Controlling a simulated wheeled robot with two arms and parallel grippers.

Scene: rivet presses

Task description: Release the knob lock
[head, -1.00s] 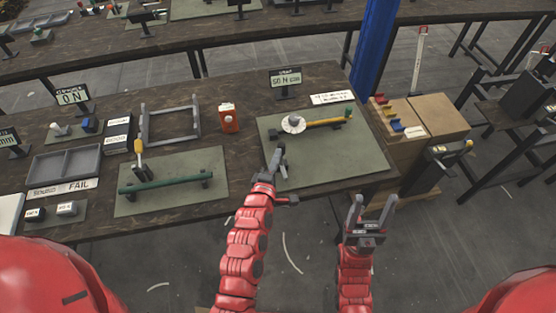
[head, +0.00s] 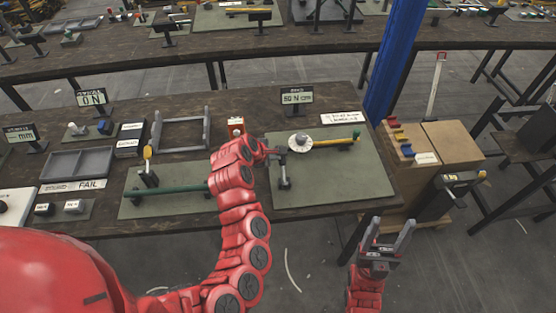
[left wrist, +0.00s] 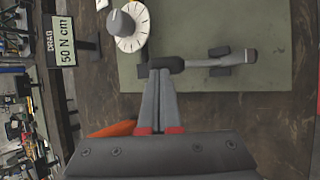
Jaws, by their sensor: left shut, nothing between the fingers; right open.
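The grey knob with its white dial (head: 300,141) sits on the right-hand green mat (head: 340,190), and shows in the left wrist view (left wrist: 130,27). A yellow bar with a green end (head: 338,142) runs right from it. Nearer the front, left of the dial, is a grey lever (head: 285,172) with dark fittings; it shows in the left wrist view (left wrist: 205,62). My left gripper (head: 276,153) is shut and empty, its tips (left wrist: 164,76) at the lever's dark end nearest the dial; contact cannot be told. My right gripper (head: 388,238) is open, off the table's front edge.
A sign reading 50 N cm (head: 297,95) stands behind the dial. Another green mat (head: 170,196) with a green bar lies left. A wooden cabinet (head: 455,145) and blue post (head: 398,55) stand right.

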